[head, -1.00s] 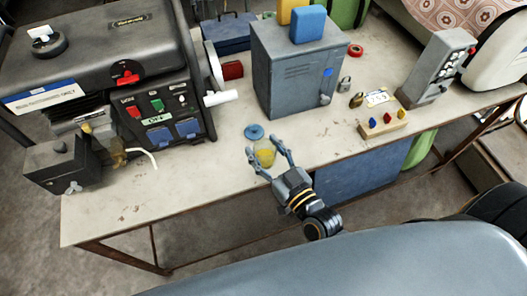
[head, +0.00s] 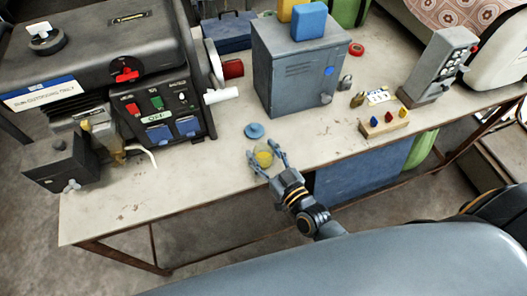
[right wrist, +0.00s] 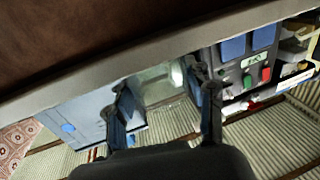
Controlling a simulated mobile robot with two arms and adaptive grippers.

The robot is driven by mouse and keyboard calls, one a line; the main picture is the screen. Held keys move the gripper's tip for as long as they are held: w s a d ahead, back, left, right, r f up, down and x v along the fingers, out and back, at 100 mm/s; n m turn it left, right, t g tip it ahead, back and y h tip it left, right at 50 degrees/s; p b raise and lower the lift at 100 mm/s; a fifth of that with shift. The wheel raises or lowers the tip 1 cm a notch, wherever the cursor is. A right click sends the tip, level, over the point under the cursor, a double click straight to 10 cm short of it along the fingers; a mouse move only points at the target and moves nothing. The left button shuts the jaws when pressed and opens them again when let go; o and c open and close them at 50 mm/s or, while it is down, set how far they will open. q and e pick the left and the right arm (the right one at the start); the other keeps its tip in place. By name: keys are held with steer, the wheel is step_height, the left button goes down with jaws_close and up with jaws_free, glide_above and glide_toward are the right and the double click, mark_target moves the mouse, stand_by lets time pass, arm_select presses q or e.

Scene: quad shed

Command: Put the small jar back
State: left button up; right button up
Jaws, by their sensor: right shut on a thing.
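The small jar (head: 263,156) is clear with yellow contents and stands out between the fingers of my right gripper (head: 264,157), near the front of the workbench (head: 200,190). My right gripper is shut on it, a finger on either side. In the right wrist view the jar (right wrist: 160,80) shows pale and glassy between the two fingers (right wrist: 155,82). Whether its base touches the bench top I cannot tell. A round blue lid (head: 254,130) with a knob lies on the bench just behind the jar, apart from it. My left gripper is not in view.
A grey metal cabinet (head: 300,70) with a blue block on top stands behind and right. A dark machine with switches (head: 155,105) stands at left. Padlocks and a wooden block with coloured pegs (head: 384,124) lie at right. Bench is clear left of the jar.

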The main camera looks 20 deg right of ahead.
steer(key=o, duration=1.3)
steer(key=shift+r, duration=0.15)
steer(key=shift+b+v, duration=0.8)
steer(key=shift+v, duration=5.2)
